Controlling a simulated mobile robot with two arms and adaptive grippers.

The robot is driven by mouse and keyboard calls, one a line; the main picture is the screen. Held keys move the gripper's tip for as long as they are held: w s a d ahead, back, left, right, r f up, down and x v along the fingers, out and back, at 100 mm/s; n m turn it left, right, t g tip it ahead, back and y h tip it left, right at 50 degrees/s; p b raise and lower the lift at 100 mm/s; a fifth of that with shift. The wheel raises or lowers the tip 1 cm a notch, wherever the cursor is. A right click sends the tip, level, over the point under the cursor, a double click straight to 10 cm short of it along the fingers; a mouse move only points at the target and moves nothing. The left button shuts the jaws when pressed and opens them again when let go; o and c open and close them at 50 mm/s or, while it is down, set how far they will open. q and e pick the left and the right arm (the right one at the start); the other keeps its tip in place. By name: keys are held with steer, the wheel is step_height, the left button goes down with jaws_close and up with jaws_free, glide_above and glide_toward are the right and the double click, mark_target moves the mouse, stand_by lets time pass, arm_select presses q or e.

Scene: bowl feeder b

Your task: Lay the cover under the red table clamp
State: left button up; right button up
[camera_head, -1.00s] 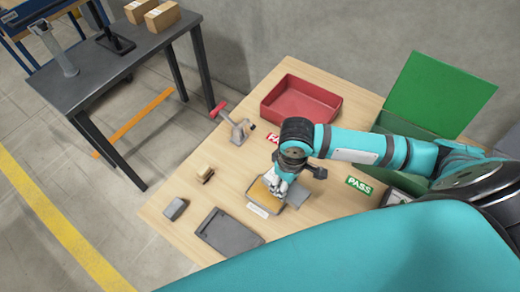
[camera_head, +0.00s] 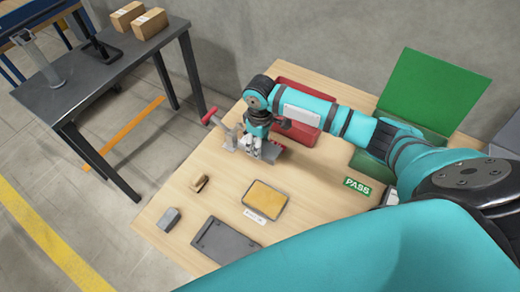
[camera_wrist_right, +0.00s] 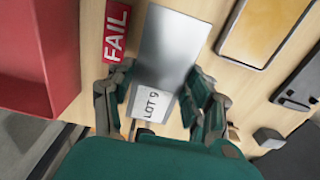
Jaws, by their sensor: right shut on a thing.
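The cover (camera_head: 272,151) is a flat grey plate. My right gripper (camera_head: 253,152) is shut on one end of it, beside the red-handled table clamp (camera_head: 231,138). In the right wrist view the cover (camera_wrist_right: 170,45) extends away from between the fingers of the right gripper (camera_wrist_right: 160,112), with a LOT 9 label (camera_wrist_right: 154,105) at its near end. The clamp's red handle (camera_head: 210,114) points up and left; its jaw is partly hidden by the gripper, so I cannot tell whether the cover lies under it. My left gripper is out of view.
A tray with a yellow top (camera_head: 265,198) and a dark grey tray (camera_head: 226,243) lie nearer on the wooden table. A red bin (camera_head: 312,134) stands behind my right arm. A red FAIL sign (camera_wrist_right: 116,30) is close beside the cover. A green box lid (camera_head: 435,90) stands at the right.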

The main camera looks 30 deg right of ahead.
steer(key=shift+w+f, duration=0.15)
steer(key=shift+f, duration=1.55)
steer(key=shift+f, duration=0.55)
steer(key=o, duration=1.4)
steer(key=shift+o, duration=0.2)
step_height(320, 180, up, 13)
steer(key=shift+r+p, duration=0.1)
steer(key=shift+p, duration=0.45)
